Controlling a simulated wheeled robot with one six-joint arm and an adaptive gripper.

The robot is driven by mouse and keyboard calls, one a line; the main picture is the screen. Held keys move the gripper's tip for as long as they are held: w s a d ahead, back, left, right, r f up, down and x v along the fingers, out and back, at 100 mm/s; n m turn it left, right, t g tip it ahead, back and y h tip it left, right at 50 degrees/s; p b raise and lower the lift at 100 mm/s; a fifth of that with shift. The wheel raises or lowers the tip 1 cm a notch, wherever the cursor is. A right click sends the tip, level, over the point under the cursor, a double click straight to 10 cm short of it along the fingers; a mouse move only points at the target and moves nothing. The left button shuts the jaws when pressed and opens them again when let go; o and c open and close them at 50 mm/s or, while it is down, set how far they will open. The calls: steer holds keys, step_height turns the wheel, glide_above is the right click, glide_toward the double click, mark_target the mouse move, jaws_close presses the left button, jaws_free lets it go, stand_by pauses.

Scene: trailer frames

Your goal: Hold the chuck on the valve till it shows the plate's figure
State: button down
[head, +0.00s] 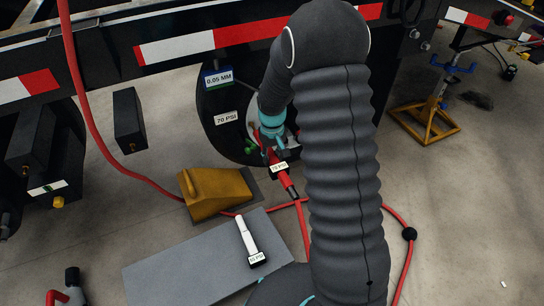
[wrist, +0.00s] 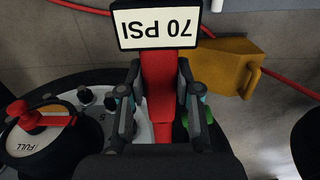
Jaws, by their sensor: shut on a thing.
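My gripper (wrist: 158,105) is shut on the red air chuck (wrist: 160,75), with a finger on each side of its body. In the wrist view the chuck's display (wrist: 160,25) reads 70 PSI, upside down. In the head view my gripper (head: 273,145) is at the wheel's hub, and the chuck (head: 287,183) trails a red hose. The plate (head: 227,118) on the dark wheel (head: 212,140) reads 70 PSI. The valve and the chuck's tip are hidden, so I cannot see their contact.
A 0.05 MM label (head: 218,78) is above the plate. A yellow chock (head: 208,192) stands below the wheel. A white gauge (head: 248,240) lies on a grey mat (head: 180,268). The red hose (head: 403,265) crosses the floor.

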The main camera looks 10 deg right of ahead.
mark_target(282, 171)
steer(key=shift+r, duration=0.1)
steer(key=shift+s+d+b, duration=0.15)
steer(key=shift+s+d, duration=0.1)
steer(key=shift+s, duration=0.9)
steer(key=shift+s+d+b, duration=0.1)
steer(key=shift+s+d, duration=0.1)
steer(key=shift+s, duration=0.9)
steer(key=shift+s+d+b, duration=0.15)
steer(key=shift+s+d, duration=0.1)
steer(key=shift+s, duration=0.9)
